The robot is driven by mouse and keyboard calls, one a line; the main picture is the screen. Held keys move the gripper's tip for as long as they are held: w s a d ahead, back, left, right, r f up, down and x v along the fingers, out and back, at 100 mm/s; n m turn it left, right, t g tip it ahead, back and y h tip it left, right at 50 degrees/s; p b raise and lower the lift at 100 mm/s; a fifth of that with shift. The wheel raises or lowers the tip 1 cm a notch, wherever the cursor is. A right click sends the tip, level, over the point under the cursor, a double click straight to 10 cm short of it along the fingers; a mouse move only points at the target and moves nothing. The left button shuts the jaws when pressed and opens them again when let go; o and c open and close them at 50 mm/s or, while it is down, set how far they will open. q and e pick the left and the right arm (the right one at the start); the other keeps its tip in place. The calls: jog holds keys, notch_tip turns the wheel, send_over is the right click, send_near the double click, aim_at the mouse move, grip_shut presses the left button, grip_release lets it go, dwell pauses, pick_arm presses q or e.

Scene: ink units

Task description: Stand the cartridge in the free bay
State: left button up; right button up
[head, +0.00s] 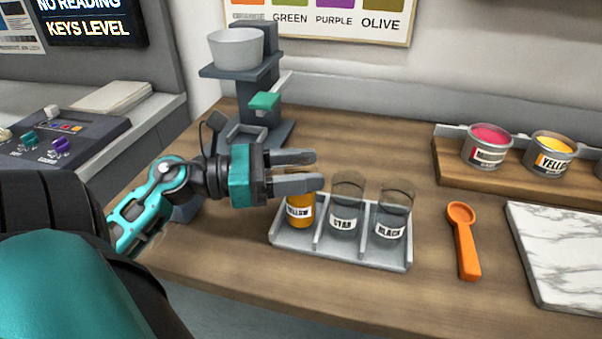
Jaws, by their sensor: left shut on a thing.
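The yellow-labelled cartridge (300,213) is upright in the left bay of a light grey three-bay tray (340,257). My left gripper (305,171) comes in from the left and is shut on its upper part, so the fingers hide its top. I cannot tell whether its bottom touches the bay floor. In the middle bay stands a clear jar (345,205) whose label seems to read CYAN. In the right bay stands a clear jar labelled BLACK (391,214). My right gripper is not in view.
A dark stand with a grey bowl (237,48) is behind my left gripper. An orange spoon (466,240) lies right of the tray, beside a marble slab (565,250). Magenta (487,150) and yellow (549,157) tins stand on a wooden board. Bare wood lies behind the tray.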

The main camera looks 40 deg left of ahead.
pick_arm(q)
jog(key=shift+f, duration=0.25)
jog(key=shift+f, duration=0.2)
jog(key=o, duration=1.4)
jog(key=shift+o, duration=0.2)
jog(key=shift+r, duration=0.1)
jog(key=b+v, duration=0.2)
jog(key=v, duration=1)
jog(key=shift+r, duration=0.15)
